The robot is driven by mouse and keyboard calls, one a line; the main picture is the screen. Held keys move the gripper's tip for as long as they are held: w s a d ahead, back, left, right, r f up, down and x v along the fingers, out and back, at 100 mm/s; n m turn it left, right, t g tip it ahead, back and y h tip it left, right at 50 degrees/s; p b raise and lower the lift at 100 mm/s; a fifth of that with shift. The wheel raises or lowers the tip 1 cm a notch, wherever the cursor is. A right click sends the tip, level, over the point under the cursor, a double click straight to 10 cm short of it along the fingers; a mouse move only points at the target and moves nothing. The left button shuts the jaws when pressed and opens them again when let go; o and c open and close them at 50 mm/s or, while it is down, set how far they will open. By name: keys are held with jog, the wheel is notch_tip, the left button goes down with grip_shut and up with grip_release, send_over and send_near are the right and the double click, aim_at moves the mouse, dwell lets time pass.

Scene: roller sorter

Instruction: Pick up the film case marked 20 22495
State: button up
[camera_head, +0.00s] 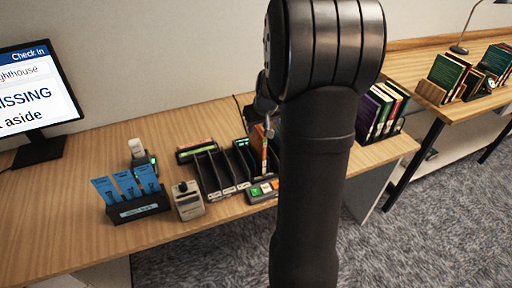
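My arm fills the middle of the view and hides much of the table behind it. Part of what looks like my gripper (268,122) shows at the arm's left edge, above the sorter; its fingers are too small and covered to tell open or shut. A thin orange-brown case (259,145) stands upright just below it, at the right of the black slotted sorter (210,172). I cannot tell whether the gripper touches it. No marking 20 22495 can be read on any case.
A monitor (35,95) stands at the left. A black holder (138,208) with blue cards, a beige device (187,200) and a white bottle (138,150) stand left of the sorter. Books (380,112) stand right of my arm. The front left table is clear.

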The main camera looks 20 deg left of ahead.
aim_at(259, 128)
jog(key=x, duration=0.4)
jog(key=shift+w+f, duration=0.1)
jog(key=shift+w, duration=0.3)
jog(key=shift+w+a+f, duration=0.1)
jog(key=shift+w+f, duration=0.05)
jog(key=shift+f, duration=0.3)
jog(key=shift+f, duration=0.25)
jog(key=shift+c, duration=0.2)
grip_shut()
